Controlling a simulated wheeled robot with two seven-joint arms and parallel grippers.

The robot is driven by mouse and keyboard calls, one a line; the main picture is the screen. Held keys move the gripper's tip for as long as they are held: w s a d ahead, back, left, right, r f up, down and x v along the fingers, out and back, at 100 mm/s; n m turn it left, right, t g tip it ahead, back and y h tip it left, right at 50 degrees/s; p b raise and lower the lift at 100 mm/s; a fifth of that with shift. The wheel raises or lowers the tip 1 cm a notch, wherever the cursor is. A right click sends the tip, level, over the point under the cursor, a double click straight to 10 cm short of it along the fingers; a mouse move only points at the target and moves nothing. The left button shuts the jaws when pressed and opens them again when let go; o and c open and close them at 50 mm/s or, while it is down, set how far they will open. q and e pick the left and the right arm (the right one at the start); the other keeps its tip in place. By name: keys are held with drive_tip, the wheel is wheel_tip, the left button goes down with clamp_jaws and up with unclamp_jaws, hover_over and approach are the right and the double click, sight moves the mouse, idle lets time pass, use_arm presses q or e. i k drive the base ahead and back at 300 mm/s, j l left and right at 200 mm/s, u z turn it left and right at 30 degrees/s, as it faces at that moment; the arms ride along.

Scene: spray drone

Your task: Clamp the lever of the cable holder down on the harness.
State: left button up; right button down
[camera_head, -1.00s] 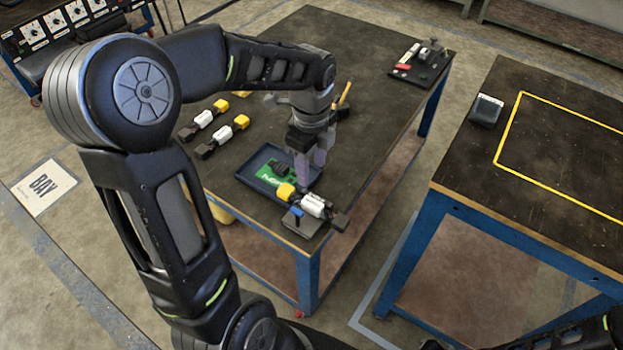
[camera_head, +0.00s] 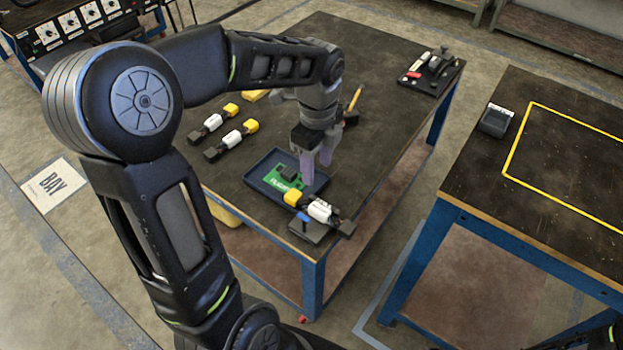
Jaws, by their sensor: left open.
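The cable holder (camera_head: 310,232) is a small dark block at the near corner of the dark table. Its blue lever (camera_head: 302,217) shows at its left side; whether it is up or down is too small to tell. The harness (camera_head: 319,210), with yellow, white and black parts, lies across the holder. My left gripper (camera_head: 316,175) is open and empty, pointing down, above the blue tray just behind the harness and apart from it. My right gripper is out of view.
The blue tray (camera_head: 262,190) holds a green board (camera_head: 284,181). Two more yellow-white-black harnesses (camera_head: 231,139) lie to the left. A tool board (camera_head: 430,75) is at the far right corner. A second table (camera_head: 560,150) stands to the right across a gap.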

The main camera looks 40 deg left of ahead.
sight(304, 225)
drive_tip(key=u, duration=1.35)
